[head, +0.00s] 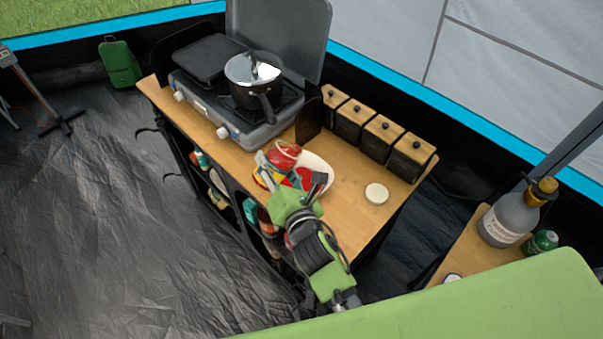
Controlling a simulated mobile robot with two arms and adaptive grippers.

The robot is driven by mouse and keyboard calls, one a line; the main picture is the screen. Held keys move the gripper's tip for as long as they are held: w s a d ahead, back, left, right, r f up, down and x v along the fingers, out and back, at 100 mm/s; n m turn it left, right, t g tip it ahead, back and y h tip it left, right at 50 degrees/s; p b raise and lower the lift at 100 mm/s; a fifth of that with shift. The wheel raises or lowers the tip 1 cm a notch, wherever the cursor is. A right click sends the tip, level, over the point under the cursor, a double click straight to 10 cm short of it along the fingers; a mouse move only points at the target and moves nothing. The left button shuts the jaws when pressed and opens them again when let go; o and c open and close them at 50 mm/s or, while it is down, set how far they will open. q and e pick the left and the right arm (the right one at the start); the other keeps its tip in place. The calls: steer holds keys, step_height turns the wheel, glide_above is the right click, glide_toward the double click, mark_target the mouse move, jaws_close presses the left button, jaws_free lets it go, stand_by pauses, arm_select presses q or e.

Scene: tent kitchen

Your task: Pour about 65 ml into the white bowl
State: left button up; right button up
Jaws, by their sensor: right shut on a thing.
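My right gripper (291,178) reaches in from the bottom over the wooden counter and is shut on a red container (284,154) with a glossy red top. Yellow and blue patches show by the fingers; I cannot tell whether they belong to it. The white bowl (321,168) is just behind and to the right of the gripper, which partly covers it. The bowl's inside is mostly hidden, and I see no stream. I cannot tell whether the container touches the bowl. My left gripper is not in view.
A camp stove (217,112) with a steel pot (254,78) stands at the counter's left. Several wooden-lidded canisters (383,138) line the back edge. A round white disc (376,193) lies to the right. A grey bottle (507,219) stands on a separate right-hand surface. Counter (345,222) near the disc is clear.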

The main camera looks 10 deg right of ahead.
steer(key=shift+r+n, duration=0.2)
steer(key=shift+n, duration=0.1)
steer(key=a+n+b, duration=0.1)
steer(key=b, duration=0.1)
steer(key=shift+s+f+n+t+b, duration=0.1)
steer(key=shift+f+n+t+b, duration=0.2)
steer(key=shift+f+t+b, duration=0.1)
steer(key=shift+s+a+r+n+h+b, duration=0.15)
steer(key=shift+a+n+h+b, duration=0.2)
steer(key=shift+n+b, duration=0.35)
